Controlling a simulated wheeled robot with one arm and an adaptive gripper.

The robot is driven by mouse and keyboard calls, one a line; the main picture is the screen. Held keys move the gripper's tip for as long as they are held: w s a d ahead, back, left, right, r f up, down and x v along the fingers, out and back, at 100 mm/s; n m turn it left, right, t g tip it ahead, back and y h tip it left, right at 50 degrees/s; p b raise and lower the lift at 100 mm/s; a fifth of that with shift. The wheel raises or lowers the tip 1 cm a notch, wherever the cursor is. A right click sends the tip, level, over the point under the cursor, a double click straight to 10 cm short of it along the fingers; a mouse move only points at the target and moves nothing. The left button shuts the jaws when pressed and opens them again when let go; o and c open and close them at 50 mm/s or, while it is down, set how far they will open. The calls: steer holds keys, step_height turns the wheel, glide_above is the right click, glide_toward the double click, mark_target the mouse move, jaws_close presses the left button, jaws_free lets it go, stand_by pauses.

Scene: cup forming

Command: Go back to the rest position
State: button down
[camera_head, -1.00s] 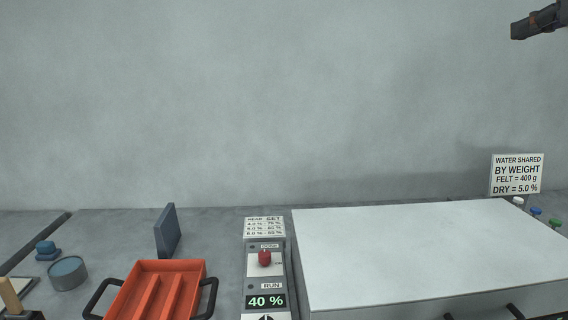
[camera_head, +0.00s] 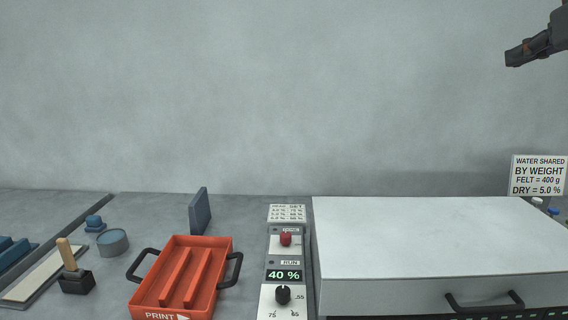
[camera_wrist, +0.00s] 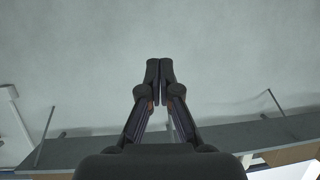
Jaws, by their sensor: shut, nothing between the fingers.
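My gripper (camera_head: 513,58) shows at the upper right of the head view, raised in the air in front of the grey wall, well above the white box and clear of everything. In the wrist view my gripper (camera_wrist: 159,64) has its two dark fingers together at the tips, with nothing between them. The wall fills most of the wrist view beyond the fingers, and a grey bench edge runs across below.
An orange tray (camera_head: 210,250) with black handles stands left of a control panel (camera_head: 273,297) showing 40 %. A white box (camera_head: 430,235) with a handled front fills the right. A stamp (camera_head: 76,283), a round tin (camera_head: 113,243) and an upright blue-grey plate (camera_head: 200,211) stand at left. A sign (camera_head: 537,175) stands at back right.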

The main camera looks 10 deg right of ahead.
steer(key=w+a+f+n+g+y, duration=0.25)
steer(key=w+a+f, duration=0.35)
steer(key=a+f, duration=0.55)
steer(key=s+a+f+g+y, duration=0.1)
steer(key=a+f+g, duration=0.2)
steer(key=a+f, duration=0.4)
steer(key=s+a+f+g, duration=0.1)
steer(key=a+f+g, duration=0.1)
steer(key=a+f, duration=0.5)
steer(key=s+a+f+g+h, duration=0.15)
steer(key=s+f+g, duration=0.25)
steer(key=s+f, duration=0.85)
steer(key=s+a+f+g, duration=0.2)
steer(key=s+f+g, duration=0.3)
steer(key=s+f, duration=0.75)
steer(key=w+r+t+p, duration=0.1)
steer(key=w+r+p, duration=0.2)
steer(key=r+p, duration=1)
steer(key=shift+a+p, duration=0.15)
steer(key=shift+p, duration=0.45)
steer(key=shift+w+f+m, duration=0.1)
steer(key=shift+m, duration=0.15)
